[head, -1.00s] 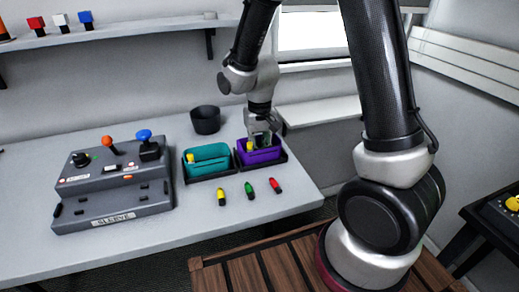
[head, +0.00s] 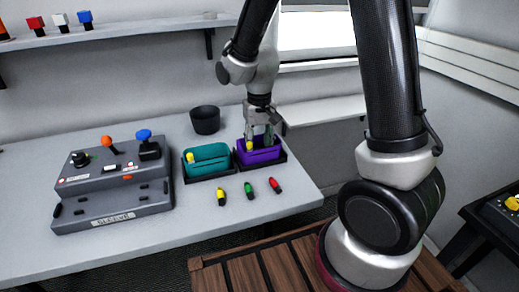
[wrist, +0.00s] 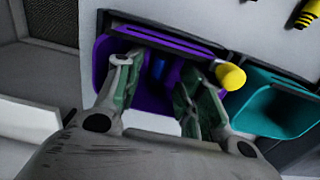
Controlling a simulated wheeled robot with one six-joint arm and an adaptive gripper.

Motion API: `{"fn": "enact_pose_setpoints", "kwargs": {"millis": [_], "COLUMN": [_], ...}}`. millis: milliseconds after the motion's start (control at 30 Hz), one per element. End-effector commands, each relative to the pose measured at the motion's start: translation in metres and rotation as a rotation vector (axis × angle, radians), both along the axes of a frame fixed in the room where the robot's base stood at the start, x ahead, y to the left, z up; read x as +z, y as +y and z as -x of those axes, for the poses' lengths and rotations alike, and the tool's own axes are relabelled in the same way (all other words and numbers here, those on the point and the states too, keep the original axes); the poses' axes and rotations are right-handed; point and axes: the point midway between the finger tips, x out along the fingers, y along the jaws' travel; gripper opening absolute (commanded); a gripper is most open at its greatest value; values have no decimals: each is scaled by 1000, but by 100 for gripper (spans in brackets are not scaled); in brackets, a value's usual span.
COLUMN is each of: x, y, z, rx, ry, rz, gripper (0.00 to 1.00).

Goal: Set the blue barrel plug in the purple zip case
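The purple zip case (head: 262,156) stands in a dark tray at the right of the table. It also shows in the wrist view (wrist: 146,100). The blue barrel plug (wrist: 158,68) shows inside the case, between my fingers in the picture, and looks clear of both. In the head view I cannot make it out. My gripper (head: 260,138) is just above the case, fingers pointing down. In the wrist view its fingers (wrist: 156,68) are spread with nothing held. A yellow plug (head: 249,146) sits at the left end of the case, and in the wrist view (wrist: 230,76) it is beside the right finger.
A teal case (head: 208,166) with a yellow plug (head: 190,157) is just left. Yellow (head: 221,197), green (head: 249,190) and red (head: 275,185) plugs lie in front. A black cup (head: 206,120) stands behind. A grey console (head: 112,186) fills the table's left.

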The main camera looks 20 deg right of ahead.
Motion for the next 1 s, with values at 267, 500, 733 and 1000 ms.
{"fn": "enact_pose_setpoints", "kwargs": {"millis": [267,500,733,1000], "x": [64,94,106,177], "y": [0,0,-7,-82], "z": [-1,0,4,70], "rx": [0,0,-2,-11], "ry": [-5,-1,-13,-164], "rz": [-2,-1,-5,-37], "gripper": [38,38,38,38]}}
